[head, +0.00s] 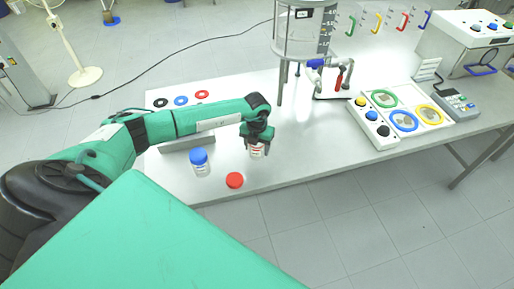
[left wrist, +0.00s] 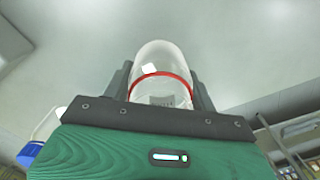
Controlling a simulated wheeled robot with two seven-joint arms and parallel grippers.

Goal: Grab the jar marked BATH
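My left gripper (head: 258,136) points down over a clear jar (head: 257,150) with red marks, near the front of the table. In the left wrist view the clear jar (left wrist: 160,62), with a red band, sits between the two fingers (left wrist: 160,92). Both fingers appear to touch its sides, so the gripper looks shut on it. Its writing is too small to read, and I cannot tell whether it is off the table. A clear jar with a blue lid (head: 199,161) stands to its left. My right gripper is not in view.
A red lid-like disc (head: 235,180) is at the table's (head: 310,165) front edge. A glass reactor (head: 303,40) stands at the back. A button box (head: 371,122) is to the right.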

